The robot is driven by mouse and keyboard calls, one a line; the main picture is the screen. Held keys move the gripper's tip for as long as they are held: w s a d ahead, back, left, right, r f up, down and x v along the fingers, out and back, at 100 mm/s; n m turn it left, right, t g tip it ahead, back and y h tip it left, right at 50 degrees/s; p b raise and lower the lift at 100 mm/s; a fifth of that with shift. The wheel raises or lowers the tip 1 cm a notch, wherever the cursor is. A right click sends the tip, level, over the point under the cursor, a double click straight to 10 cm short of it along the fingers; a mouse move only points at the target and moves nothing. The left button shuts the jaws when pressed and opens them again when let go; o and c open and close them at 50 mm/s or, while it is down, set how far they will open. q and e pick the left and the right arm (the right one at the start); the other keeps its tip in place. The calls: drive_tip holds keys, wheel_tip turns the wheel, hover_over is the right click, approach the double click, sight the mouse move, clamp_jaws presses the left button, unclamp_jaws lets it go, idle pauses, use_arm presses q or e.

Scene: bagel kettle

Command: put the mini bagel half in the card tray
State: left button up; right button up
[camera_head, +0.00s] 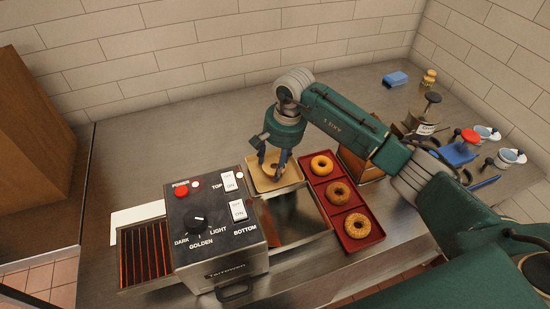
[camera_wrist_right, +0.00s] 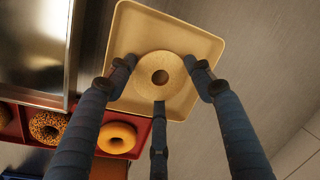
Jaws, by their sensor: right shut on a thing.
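The card tray (camera_head: 255,182) is a square, shallow tan tray on the steel counter, behind the toaster's chute. It fills the upper middle of the right wrist view (camera_wrist_right: 204,44). The mini bagel half (camera_wrist_right: 143,80) is a pale ring with a dark centre hole, lying flat over the tray's floor in that view. My right gripper (camera_head: 273,168) points down into the tray, its fingers (camera_wrist_right: 160,80) shut around the bagel half. Whether the half touches the tray floor I cannot tell. In the head view the fingers partly hide the bagel half. My left gripper is out of view.
A toaster (camera_head: 215,235) with knobs and switches stands close in front of the tray. A red tray (camera_head: 357,243) with three whole bagels lies to the right. Behind my right arm are a blue sponge (camera_head: 395,79), jars and small cups.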

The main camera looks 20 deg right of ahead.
drive_tip(key=shift+f, duration=0.7)
drive_tip(key=o, duration=1.4)
drive_tip(key=shift+r, duration=0.1)
wheel_tip(320, 180, up, 7)
drive_tip(key=p, duration=0.2)
